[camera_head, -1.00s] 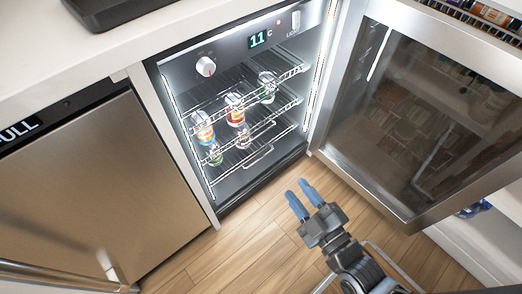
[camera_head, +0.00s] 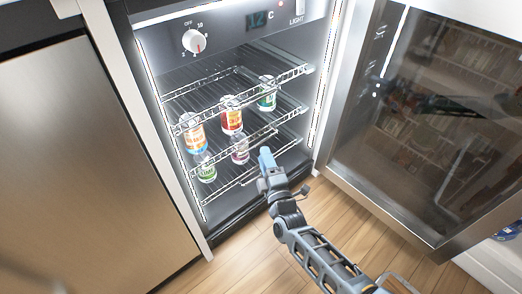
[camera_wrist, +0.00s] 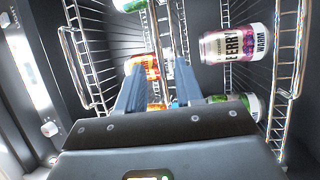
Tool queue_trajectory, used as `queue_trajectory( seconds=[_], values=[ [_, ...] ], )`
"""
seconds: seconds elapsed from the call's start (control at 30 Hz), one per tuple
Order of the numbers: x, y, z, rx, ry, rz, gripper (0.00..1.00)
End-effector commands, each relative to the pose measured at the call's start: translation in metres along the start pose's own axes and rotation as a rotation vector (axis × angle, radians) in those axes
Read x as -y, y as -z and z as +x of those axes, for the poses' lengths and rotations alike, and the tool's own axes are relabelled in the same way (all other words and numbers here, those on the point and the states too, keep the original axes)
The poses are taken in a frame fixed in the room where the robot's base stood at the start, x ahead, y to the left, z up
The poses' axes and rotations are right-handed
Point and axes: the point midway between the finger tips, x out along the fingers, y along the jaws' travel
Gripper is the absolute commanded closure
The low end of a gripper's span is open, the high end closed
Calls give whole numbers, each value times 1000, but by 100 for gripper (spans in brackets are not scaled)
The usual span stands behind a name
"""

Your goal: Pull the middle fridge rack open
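The fridge (camera_head: 240,40) stands open, with three wire racks stacked inside. The middle rack (camera_head: 290,117) sits inside, its front rail about level with the others; it also shows in the wrist view (camera_wrist: 159,22). A red can, an orange-white can and a green can appear to stand on it. My gripper (camera_head: 265,158) is at the rack fronts. In the wrist view my gripper (camera_wrist: 158,82) has its two fingers apart, with the middle rack's front wires between them. Whether the fingers touch the wires cannot be told.
The upper rack (camera_head: 295,74) looks empty. The lower rack (camera_head: 222,189) holds a purple can (camera_head: 239,149) and a lime can (camera_head: 206,168). The glass door (camera_head: 430,130) is swung open to the right. A steel cabinet front (camera_head: 90,160) stands left.

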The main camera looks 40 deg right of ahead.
Motion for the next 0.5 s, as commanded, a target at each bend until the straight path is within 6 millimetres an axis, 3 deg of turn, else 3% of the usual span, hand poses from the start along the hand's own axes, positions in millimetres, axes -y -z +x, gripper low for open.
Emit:
queue_trajectory(
  seconds=[0.23,0.5],
  values=[
    [2,0,34,0,-1,1,64],
    [0,0,45,-1,0,1,64]
  ],
)
